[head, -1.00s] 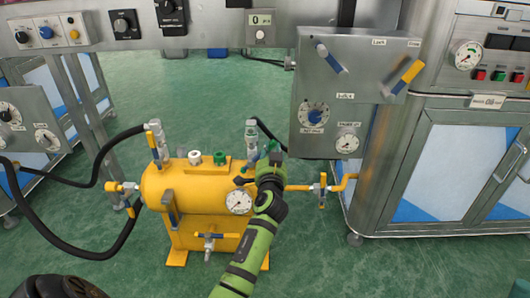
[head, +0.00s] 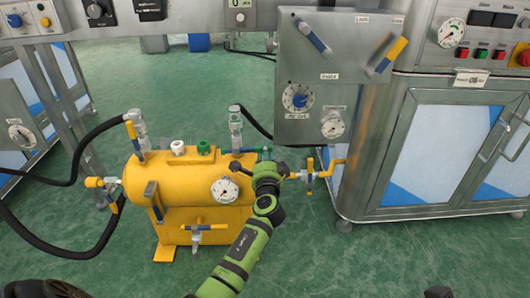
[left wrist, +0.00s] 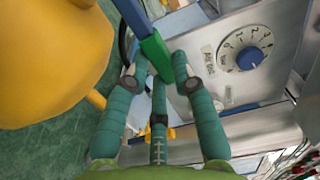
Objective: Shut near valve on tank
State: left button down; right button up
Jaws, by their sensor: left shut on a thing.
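The yellow tank (head: 185,190) stands on the floor at centre left in the head view. Its near-right upright valve (head: 236,130) has a hose at its top and a green-ended handle (head: 264,150) at its base. My left gripper (head: 265,160) is at the tank's right end, shut on that handle. In the left wrist view its teal fingers (left wrist: 157,72) close around the handle's green end (left wrist: 156,52), with a blue part (left wrist: 132,14) beyond. The finger contact is partly hidden in the head view.
A grey panel box (head: 322,75) with a dial and gauge hangs close behind the gripper. A pipe valve (head: 309,175) stands to its right. Another upright valve (head: 137,130) and black hoses (head: 75,165) are at left. Open green floor lies in front.

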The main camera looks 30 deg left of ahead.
pick_arm(q)
jog(key=shift+a, duration=0.1)
jog(key=shift+f+m, duration=0.1)
jog(key=shift+m, duration=0.3)
jog(key=c, duration=1)
grip_release()
jog(key=shift+f, duration=0.1)
jog(key=v, duration=1.2)
jog(key=shift+f, duration=0.1)
